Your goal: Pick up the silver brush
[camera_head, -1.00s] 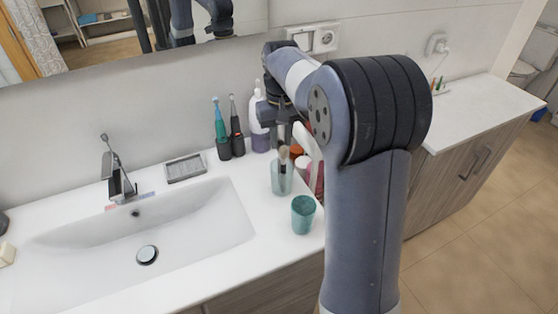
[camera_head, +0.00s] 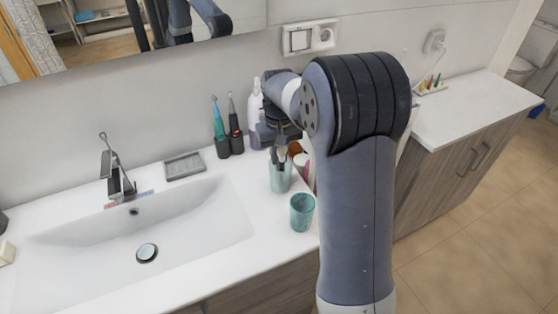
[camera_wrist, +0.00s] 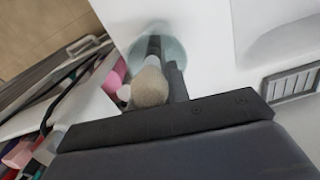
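The brush with pale bristles stands in a clear teal glass (camera_head: 281,181) on the counter right of the sink. In the wrist view, its bristle head (camera_wrist: 151,87) faces the camera and its handle runs down into the glass (camera_wrist: 172,42). My gripper (camera_head: 279,160) points down right over the glass at the brush head. Its fingers look open, with one dark finger (camera_wrist: 177,84) right of the bristles; the other is mostly hidden. I cannot tell whether either finger touches the brush.
A teal cup (camera_head: 302,212) stands in front of the glass. Two electric toothbrushes (camera_head: 229,140) and a pump bottle (camera_head: 255,112) stand behind, left of my arm. Pink and other cosmetics (camera_wrist: 113,78) crowd the glass. A soap dish (camera_head: 184,165) lies by the sink (camera_head: 130,235).

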